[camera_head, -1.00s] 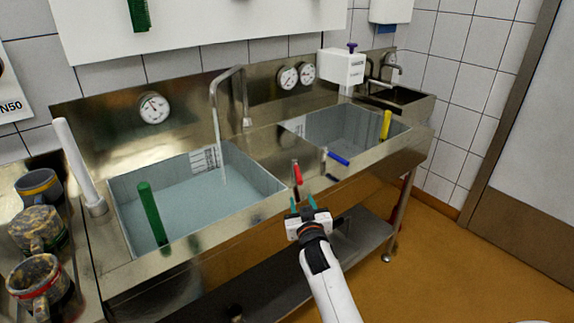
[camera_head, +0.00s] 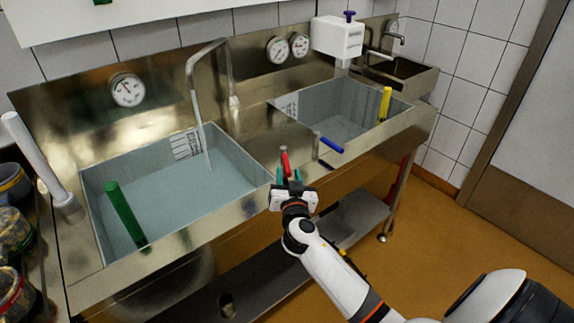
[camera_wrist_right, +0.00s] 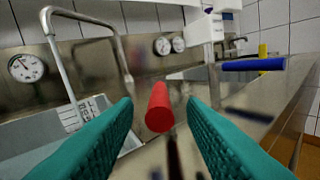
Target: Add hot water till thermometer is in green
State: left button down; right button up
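My right gripper (camera_head: 289,177) is open at the sink's front edge, just below a red-handled tap lever (camera_head: 285,163). In the right wrist view the red handle (camera_wrist_right: 159,107) stands in the gap between the teal fingers (camera_wrist_right: 160,135), apart from both. A blue-handled lever (camera_head: 330,145) is to its right. A bent spout (camera_head: 220,65) hangs over the left basin (camera_head: 262,182), which holds water (camera_head: 180,190); a thin pale line, apparently water, drops from it. A round dial thermometer (camera_head: 127,90) is on the splashback; its coloured zones are too small to read. My left gripper is out of view.
A green stick (camera_head: 125,215) leans in the left basin, a yellow one (camera_head: 385,103) in the right basin. Two more dials (camera_head: 277,50) (camera_head: 299,45) and a white dispenser (camera_head: 338,38) are behind. A lower shelf (camera_head: 350,215) runs underneath; orange floor is free at right.

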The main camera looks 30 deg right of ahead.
aim_at(287, 168)
jog(key=shift+x, duration=1.8)
grip_shut()
